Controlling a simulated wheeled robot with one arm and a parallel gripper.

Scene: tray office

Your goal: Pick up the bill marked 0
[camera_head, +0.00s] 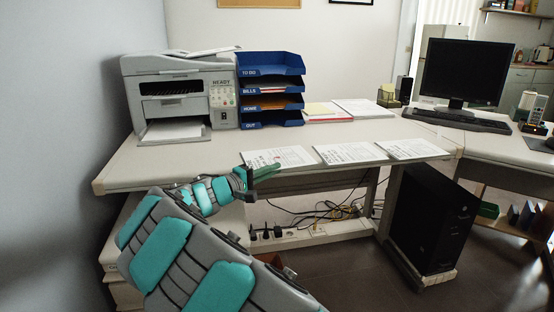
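Three sheets of printed paper lie in a row along the front edge of the desk: a left sheet (285,157), a middle sheet (351,153) and a right sheet (412,149). Their print is too small to tell which one bears a 0. My gripper (268,172) is at the desk's front edge, just in front of and below the left sheet. It overlaps that sheet's near left corner in the picture. Whether it touches the paper, and how far its fingers are apart, cannot be told.
The desk (215,163) holds a printer (180,85), a blue tray stack (270,70) with labelled levels, and more papers (362,108) behind the row. A monitor (465,72) and keyboard (457,120) stand right. A black computer tower (432,220) and cables are below.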

